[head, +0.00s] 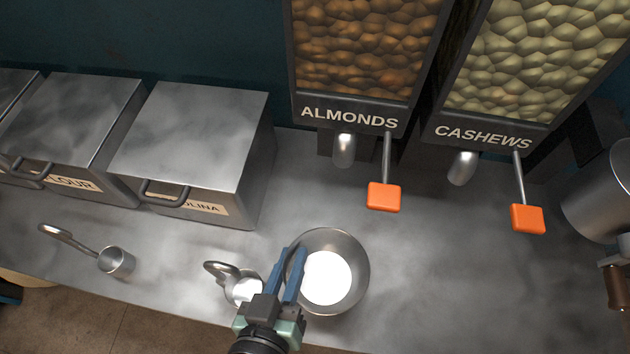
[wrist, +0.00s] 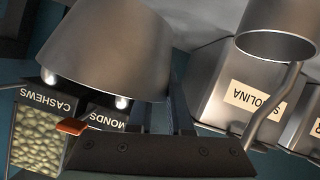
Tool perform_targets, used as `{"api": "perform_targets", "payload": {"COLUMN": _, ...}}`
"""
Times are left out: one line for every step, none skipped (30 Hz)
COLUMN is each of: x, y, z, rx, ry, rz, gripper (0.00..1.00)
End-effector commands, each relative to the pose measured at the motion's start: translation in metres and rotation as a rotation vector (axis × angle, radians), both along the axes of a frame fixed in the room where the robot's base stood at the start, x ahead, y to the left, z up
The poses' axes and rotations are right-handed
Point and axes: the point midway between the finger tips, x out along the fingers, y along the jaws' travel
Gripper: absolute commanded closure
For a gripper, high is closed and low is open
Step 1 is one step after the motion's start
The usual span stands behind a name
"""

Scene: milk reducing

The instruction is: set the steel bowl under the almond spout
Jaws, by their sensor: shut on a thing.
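The steel bowl (head: 358,262) holds something white and sits toward the front of the counter, nearer than the almond spout (head: 344,150) and a little left of it. It also shows in the wrist view (wrist: 108,48) as a large grey wall. My gripper (head: 294,256) is shut on the bowl's left rim, one finger seemingly inside and one outside. The almond dispenser (head: 352,118) is labelled ALMONDS, and its orange lever paddle (head: 384,197) hangs right of the spout. Whether the bowl touches the counter I cannot tell.
A ladle-like cup (head: 245,289) with white contents stands close left of my gripper. A second scoop (head: 116,262) lies further left. Steel bins (head: 190,140) stand at the back left. The cashew spout (head: 463,168) and paddle (head: 527,219) are right. Counter below the almond spout is clear.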

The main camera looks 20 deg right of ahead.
Motion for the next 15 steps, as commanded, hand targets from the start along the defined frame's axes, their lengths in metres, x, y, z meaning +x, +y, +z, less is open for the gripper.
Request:
{"api": "perform_targets", "payload": {"x": 0.013, "y": -0.009, "z": 0.005, "rx": -0.002, "ry": -0.008, "rz": -0.005, "gripper": 1.00}}
{"api": "perform_targets", "payload": {"x": 0.020, "y": -0.013, "z": 0.004, "rx": -0.002, "ry": -0.007, "rz": -0.003, "gripper": 1.00}}
{"api": "perform_targets", "payload": {"x": 0.029, "y": -0.019, "z": 0.004, "rx": -0.001, "ry": -0.007, "rz": -0.002, "gripper": 1.00}}
{"api": "perform_targets", "payload": {"x": 0.036, "y": -0.024, "z": 0.004, "rx": -0.001, "ry": -0.006, "rz": -0.003, "gripper": 1.00}}
{"api": "perform_targets", "payload": {"x": 0.043, "y": -0.028, "z": 0.004, "rx": -0.002, "ry": -0.007, "rz": -0.001, "gripper": 1.00}}
{"api": "perform_targets", "payload": {"x": 0.052, "y": -0.034, "z": 0.004, "rx": -0.002, "ry": -0.006, "rz": -0.001, "gripper": 1.00}}
{"api": "perform_targets", "payload": {"x": 0.058, "y": -0.039, "z": 0.004, "rx": -0.001, "ry": -0.006, "rz": -0.003, "gripper": 1.00}}
{"api": "perform_targets", "payload": {"x": 0.065, "y": -0.043, "z": 0.004, "rx": -0.001, "ry": -0.006, "rz": -0.002, "gripper": 1.00}}
{"api": "perform_targets", "payload": {"x": 0.074, "y": -0.049, "z": 0.004, "rx": -0.001, "ry": -0.006, "rz": -0.001, "gripper": 1.00}}
{"api": "perform_targets", "payload": {"x": 0.080, "y": -0.054, "z": 0.004, "rx": -0.002, "ry": -0.005, "rz": -0.001, "gripper": 1.00}}
{"api": "perform_targets", "payload": {"x": 0.086, "y": -0.058, "z": 0.004, "rx": 0.000, "ry": -0.006, "rz": -0.001, "gripper": 1.00}}
{"api": "perform_targets", "payload": {"x": 0.094, "y": -0.063, "z": 0.003, "rx": -0.001, "ry": -0.004, "rz": -0.001, "gripper": 1.00}}
{"api": "perform_targets", "payload": {"x": 0.099, "y": -0.067, "z": 0.003, "rx": 0.000, "ry": -0.005, "rz": 0.000, "gripper": 1.00}}
{"api": "perform_targets", "payload": {"x": 0.105, "y": -0.070, "z": 0.003, "rx": -0.001, "ry": -0.004, "rz": -0.001, "gripper": 1.00}}
{"api": "perform_targets", "payload": {"x": 0.111, "y": -0.075, "z": 0.003, "rx": -0.001, "ry": -0.004, "rz": -0.001, "gripper": 1.00}}
